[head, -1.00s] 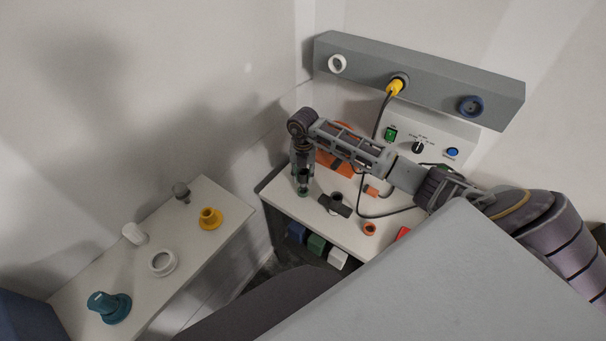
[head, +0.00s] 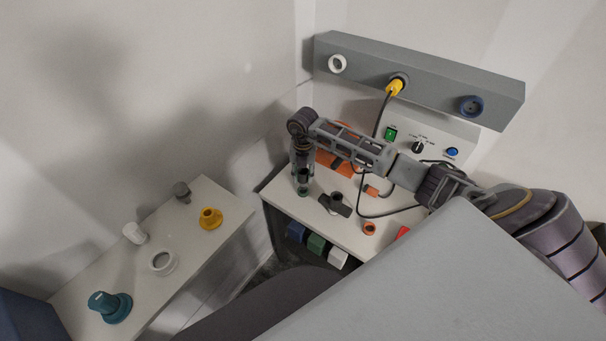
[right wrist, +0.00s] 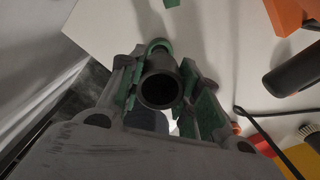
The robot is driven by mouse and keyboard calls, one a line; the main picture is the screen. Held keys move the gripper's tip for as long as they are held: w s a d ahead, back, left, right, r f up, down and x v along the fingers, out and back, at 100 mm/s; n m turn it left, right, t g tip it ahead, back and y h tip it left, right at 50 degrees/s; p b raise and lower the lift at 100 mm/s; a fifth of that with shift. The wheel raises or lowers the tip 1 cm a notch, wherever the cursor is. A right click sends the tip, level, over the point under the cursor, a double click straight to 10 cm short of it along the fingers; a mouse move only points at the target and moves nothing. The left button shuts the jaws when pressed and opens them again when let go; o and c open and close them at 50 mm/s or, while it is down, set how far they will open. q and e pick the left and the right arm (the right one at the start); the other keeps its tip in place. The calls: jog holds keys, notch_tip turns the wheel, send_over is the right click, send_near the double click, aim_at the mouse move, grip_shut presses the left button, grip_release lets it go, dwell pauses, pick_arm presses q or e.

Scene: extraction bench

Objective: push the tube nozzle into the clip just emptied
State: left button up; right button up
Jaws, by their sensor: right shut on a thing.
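My right gripper (head: 302,173) points down over the left part of the bench and is shut on a dark, hollow tube nozzle (right wrist: 161,88). In the right wrist view the nozzle's open end faces the camera, between the fingers. My left gripper is not in view.
A black fitting (head: 336,204) and an orange ring (head: 369,229) lie right of the gripper on the bench. An orange block (head: 334,163) and cables are behind. A grey rail (head: 430,80) holds a yellow plug (head: 395,87). A side shelf (head: 195,243) stands left.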

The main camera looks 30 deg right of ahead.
jog(key=shift+f+b, duration=0.9)
jog(key=shift+f, duration=0.45)
dwell(0.7)
jog(key=o, duration=1.2)
jog(key=shift+r, duration=0.2)
notch_tip(320, 180, up, 12)
jog(key=shift+f, duration=0.2)
jog(key=shift+r, duration=0.1)
dwell(0.6)
